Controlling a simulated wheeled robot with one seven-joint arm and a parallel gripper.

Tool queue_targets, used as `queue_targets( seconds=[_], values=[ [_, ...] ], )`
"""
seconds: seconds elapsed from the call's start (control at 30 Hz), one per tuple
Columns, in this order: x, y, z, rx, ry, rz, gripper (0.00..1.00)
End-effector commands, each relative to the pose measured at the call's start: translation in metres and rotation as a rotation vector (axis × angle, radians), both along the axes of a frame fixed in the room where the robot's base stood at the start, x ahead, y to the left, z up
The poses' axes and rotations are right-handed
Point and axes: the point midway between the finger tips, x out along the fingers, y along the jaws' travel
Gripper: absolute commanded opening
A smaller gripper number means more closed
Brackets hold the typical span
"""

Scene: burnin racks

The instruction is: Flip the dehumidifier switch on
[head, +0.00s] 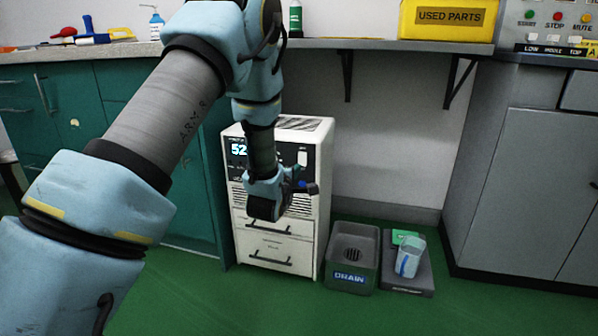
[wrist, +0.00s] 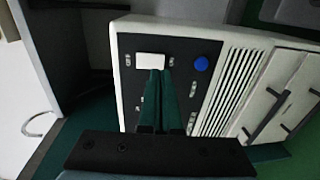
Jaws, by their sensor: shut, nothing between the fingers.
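The dehumidifier (head: 322,150) is a white cabinet on the floor with a dark front panel, a lit display (head: 238,150) that starts with 52, vents and two drawers. Its white rectangular switch (head: 302,157) is at the panel's upper right, above a blue knob (head: 301,185). In the wrist view the panel appears turned sideways, with the switch (wrist: 150,59) and the blue knob (wrist: 201,64) both visible. My gripper (wrist: 157,73) is shut and empty, its green fingertips at the switch's lower edge in that view. I cannot tell whether they touch it, or which way the switch is set.
A shelf (head: 385,45) overhangs behind. Teal cabinets (head: 90,105) stand left; a grey cabinet (head: 520,180) stands right.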

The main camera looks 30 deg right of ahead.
Motion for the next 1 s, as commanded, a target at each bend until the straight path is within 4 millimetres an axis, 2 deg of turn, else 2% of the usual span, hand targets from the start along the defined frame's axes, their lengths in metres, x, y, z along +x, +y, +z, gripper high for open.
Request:
queue_targets(
  seconds=[0.1, 0.3, 0.67, 0.83, 1.0],
  values=[
    [0.012, -0.013, -0.004, 0.001, -0.002, -0.002, 0.0],
    [0.024, -0.022, -0.005, 0.001, -0.001, 0.0, 0.0],
    [0.025, -0.023, -0.005, 0.001, 0.0, 0.0, 0.0],
    [0.027, -0.025, -0.011, -0.02, -0.022, 0.0, 0.0],
    [0.027, -0.026, -0.006, -0.023, -0.026, -0.002, 0.0]
  ],
)
